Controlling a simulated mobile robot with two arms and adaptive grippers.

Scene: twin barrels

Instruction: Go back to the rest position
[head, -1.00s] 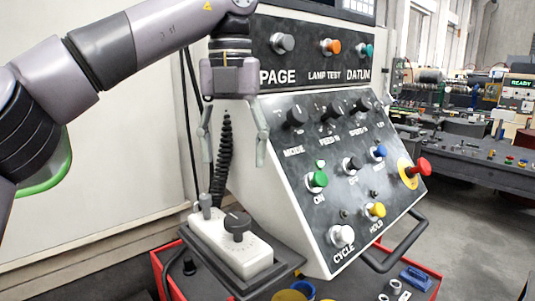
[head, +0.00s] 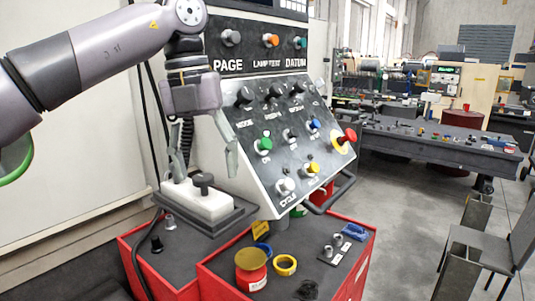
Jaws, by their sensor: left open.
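My left gripper (head: 203,158) hangs from the arm that comes in from the left. Its two fingers point down and are spread apart, with nothing between them. It is in front of the control panel (head: 262,180) and above the white pendant box (head: 197,200) with a black knob. The pendant box lies in a dark tray on the red cabinet. The fingertips look close to the box, but I cannot tell if they touch it. My right gripper is out of view.
The panel carries several buttons and a red emergency stop (head: 346,138). A red cart top (head: 222,266) holds a yellow-lidded can (head: 251,268), a yellow tape ring (head: 285,265) and small parts. A workbench (head: 430,140) and a grey chair (head: 490,240) stand at right, with open floor between.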

